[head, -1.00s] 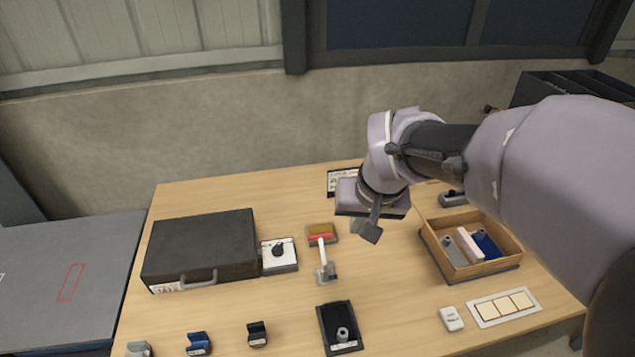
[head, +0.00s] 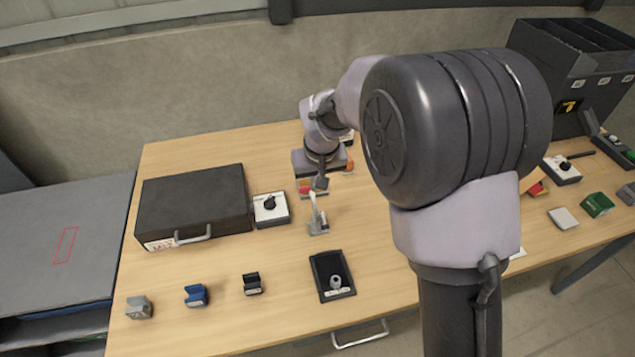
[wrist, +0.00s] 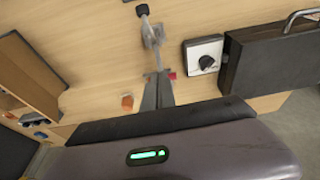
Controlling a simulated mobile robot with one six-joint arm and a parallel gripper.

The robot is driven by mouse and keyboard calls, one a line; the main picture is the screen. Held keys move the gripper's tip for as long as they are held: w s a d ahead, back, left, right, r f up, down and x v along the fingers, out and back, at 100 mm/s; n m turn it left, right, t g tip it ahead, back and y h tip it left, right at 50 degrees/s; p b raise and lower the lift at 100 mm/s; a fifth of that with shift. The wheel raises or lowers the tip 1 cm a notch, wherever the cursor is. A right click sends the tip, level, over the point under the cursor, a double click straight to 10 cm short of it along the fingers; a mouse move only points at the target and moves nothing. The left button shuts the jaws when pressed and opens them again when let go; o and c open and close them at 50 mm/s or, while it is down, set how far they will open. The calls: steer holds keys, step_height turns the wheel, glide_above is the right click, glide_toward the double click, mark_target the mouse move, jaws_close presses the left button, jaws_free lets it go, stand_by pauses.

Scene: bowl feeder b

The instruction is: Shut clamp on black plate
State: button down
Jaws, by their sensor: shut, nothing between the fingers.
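A small clamp (head: 318,222) with a pale lever stands on the table, mid-picture in the head view. Its lever is raised and slants up. In the wrist view the clamp (wrist: 152,36) is beyond my fingertips. A black plate-like tray (head: 318,272) with a grey cylinder (head: 336,282) lies in front of the clamp, apart from it. I cannot tell what plate is under the clamp.
A black case (head: 195,203) and a white dial box (head: 271,209) stand left of the clamp. Several small holders, one of them blue (head: 196,295), line the front left. An orange piece (wrist: 127,102) is near my fingers.

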steer(key=b+x, duration=0.1)
steer(key=x, duration=0.3)
steer(key=shift+f, duration=0.1)
steer(key=s+f, duration=0.1)
steer(key=s+f+b, duration=0.1)
steer(key=shift+s+d+b, duration=0.3)
steer(key=shift+d, duration=0.05)
steer(key=shift+s+d+f, duration=0.1)
steer(key=shift+s, duration=0.15)
